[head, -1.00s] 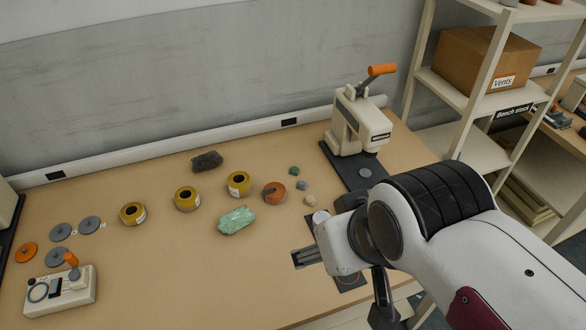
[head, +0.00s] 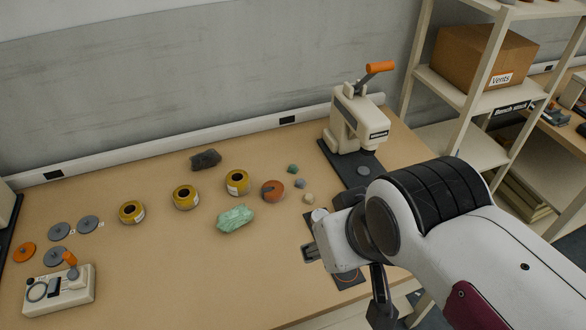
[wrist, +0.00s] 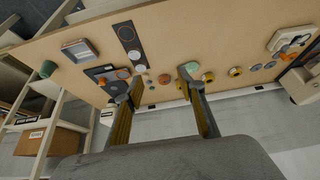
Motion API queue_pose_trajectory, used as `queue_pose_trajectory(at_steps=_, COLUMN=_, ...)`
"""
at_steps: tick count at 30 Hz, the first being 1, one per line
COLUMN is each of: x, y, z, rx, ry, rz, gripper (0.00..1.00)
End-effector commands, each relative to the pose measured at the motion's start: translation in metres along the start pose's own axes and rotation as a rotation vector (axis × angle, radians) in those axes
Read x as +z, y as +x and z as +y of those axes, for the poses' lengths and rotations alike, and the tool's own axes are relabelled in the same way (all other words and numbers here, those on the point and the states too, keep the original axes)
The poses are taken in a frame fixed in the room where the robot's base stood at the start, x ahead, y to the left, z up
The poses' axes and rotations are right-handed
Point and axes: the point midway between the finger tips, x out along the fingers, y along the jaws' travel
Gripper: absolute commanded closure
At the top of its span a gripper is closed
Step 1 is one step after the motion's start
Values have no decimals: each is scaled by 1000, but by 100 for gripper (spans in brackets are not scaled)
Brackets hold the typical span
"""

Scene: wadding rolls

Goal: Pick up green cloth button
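The small dark green button (head: 292,168) lies on the table, right of the yellow rolls and just behind the orange-brown round piece. A grey-blue one (head: 300,183) and a beige one (head: 309,198) lie in front of it. My gripper (head: 309,253) hangs in the air over the front right part of the table, apart from the buttons. In the wrist view my gripper (wrist: 152,88) has its two fingers wide apart with nothing between them. Small pieces show beyond the fingers there, but I cannot tell which is the green button.
A pale green rough block (head: 235,217), the orange-brown round piece (head: 272,191) and several yellow rolls (head: 185,197) lie left of the buttons. A cream press (head: 358,122) with an orange handle stands behind right. The front middle of the table (head: 190,275) is clear.

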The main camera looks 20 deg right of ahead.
Motion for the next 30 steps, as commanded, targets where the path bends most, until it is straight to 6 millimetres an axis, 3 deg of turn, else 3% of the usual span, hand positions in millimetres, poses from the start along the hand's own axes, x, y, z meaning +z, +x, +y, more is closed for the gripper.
queue_pose_trajectory(at_steps=13, x=-1, y=32, z=5, rx=9, ry=18, rz=-145, gripper=61)
queue_pose_trajectory(at_steps=30, x=-52, y=81, z=18, rx=25, ry=47, rz=-286, gripper=61)
